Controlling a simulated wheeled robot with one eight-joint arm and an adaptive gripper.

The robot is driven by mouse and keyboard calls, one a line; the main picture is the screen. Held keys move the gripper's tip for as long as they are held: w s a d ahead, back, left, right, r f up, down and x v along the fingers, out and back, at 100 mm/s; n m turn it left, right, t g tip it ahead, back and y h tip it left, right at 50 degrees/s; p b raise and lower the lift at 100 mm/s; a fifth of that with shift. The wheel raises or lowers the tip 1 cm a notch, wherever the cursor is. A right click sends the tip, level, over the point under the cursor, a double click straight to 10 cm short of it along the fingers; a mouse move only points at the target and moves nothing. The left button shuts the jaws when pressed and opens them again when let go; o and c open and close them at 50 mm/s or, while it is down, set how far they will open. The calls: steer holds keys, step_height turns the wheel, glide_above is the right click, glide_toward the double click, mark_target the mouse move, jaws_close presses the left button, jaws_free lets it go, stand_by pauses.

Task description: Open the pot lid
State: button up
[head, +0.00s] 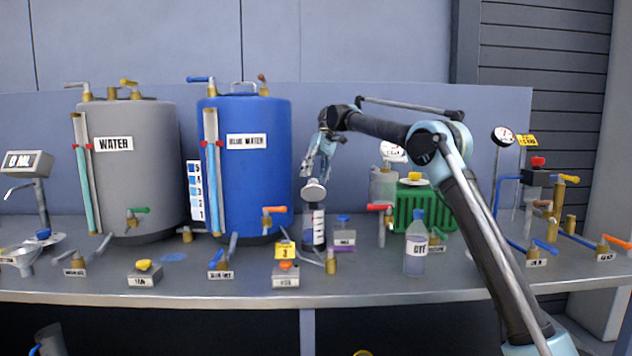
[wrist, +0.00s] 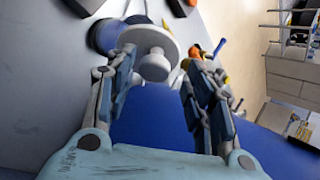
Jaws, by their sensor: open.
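The pot (head: 314,238) is a small dark vessel with a white graduated scale, standing on the bench right of the blue tank. A pale round lid (head: 314,191) shows tilted just above its top; I cannot tell whether it touches the rim. In the wrist view the lid (wrist: 149,37) is a whitish disc with a round knob facing me. My gripper (head: 312,176) points down just above the lid. In the wrist view my open fingers (wrist: 158,75) stand apart either side of the knob, with visible gaps. The pot's inside is hidden.
The blue water tank (head: 265,180) stands close left of my gripper, with the grey water tank (head: 150,185) beyond.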

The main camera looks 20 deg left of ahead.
step_height(320, 180, up, 9)
steer(key=shift+f, duration=0.2)
stand_by(0.3)
stand_by(0.3)
